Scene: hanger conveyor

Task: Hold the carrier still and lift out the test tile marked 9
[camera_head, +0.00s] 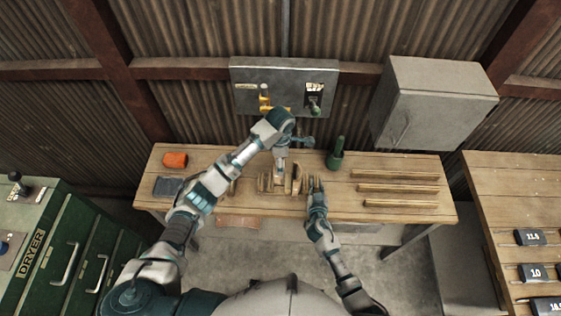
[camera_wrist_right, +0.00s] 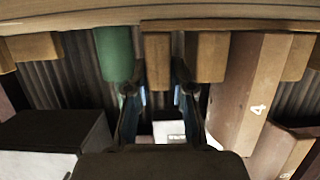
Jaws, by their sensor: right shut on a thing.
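The wooden carrier (camera_head: 268,183) stands at the middle of the bench, with several upright brown pieces along it. My left gripper (camera_head: 281,166) points down over it; its fingers are too small to read. My right gripper (camera_head: 316,193) is at the carrier's right end. In the right wrist view the right gripper (camera_wrist_right: 157,88) is shut on a narrow wooden piece (camera_wrist_right: 157,58) under a wooden bar (camera_wrist_right: 160,18). A brown tile marked 4 (camera_wrist_right: 252,95) hangs tilted to its right. I cannot read a 9 on any tile.
A green cylinder (camera_head: 336,155) stands behind the carrier. Wooden strips (camera_head: 398,189) lie on the bench at right, an orange roll (camera_head: 175,160) and dark tray (camera_head: 168,187) at left. A grey control box (camera_head: 284,75) and cabinet (camera_head: 430,100) are behind.

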